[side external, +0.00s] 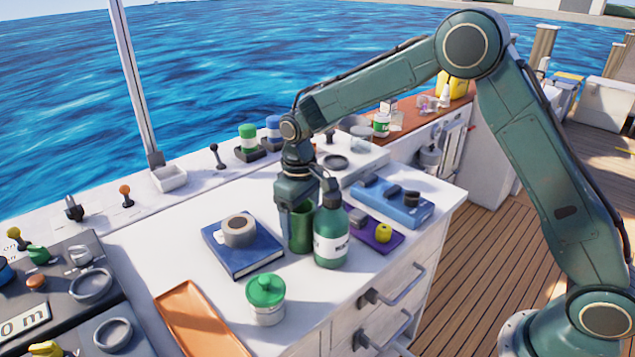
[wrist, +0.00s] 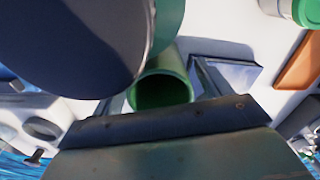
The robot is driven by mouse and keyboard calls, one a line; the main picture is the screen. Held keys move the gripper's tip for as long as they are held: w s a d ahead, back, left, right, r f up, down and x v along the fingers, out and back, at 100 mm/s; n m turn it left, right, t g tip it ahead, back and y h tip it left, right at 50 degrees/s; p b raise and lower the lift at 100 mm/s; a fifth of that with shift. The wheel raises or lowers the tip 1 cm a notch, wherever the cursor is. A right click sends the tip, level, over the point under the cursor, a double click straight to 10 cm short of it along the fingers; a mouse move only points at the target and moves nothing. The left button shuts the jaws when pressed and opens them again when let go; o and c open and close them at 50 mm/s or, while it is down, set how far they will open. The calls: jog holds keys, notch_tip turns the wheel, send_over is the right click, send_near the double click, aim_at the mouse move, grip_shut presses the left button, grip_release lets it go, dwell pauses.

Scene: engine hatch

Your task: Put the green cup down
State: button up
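The green cup (side external: 301,233) stands upright at the middle of the white counter, between the blue book and the green bottle, its base at or very near the surface. Its open round mouth (wrist: 162,88) shows in the wrist view, partly cut off by a large dark rounded shape and my gripper's body. My gripper (side external: 296,212) points down at the cup, with a finger along its left side. It appears shut on the cup; the far finger's contact is hidden. The green bottle (side external: 332,236) with a white label stands close on the cup's right, partly in front of it.
A blue book (side external: 247,262) with a tape roll (side external: 238,230) lies left. A green-lidded jar (side external: 266,300) and orange tray (side external: 195,320) are in front. A purple pad (side external: 372,240) and blue case (side external: 400,210) lie right. Bare counter shows between book and jar.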

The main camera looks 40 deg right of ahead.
jog(key=shift+r, duration=0.1)
notch_tip(320, 180, up, 12)
dwell(1.0)
jog(key=shift+r, duration=0.15)
dwell(0.3)
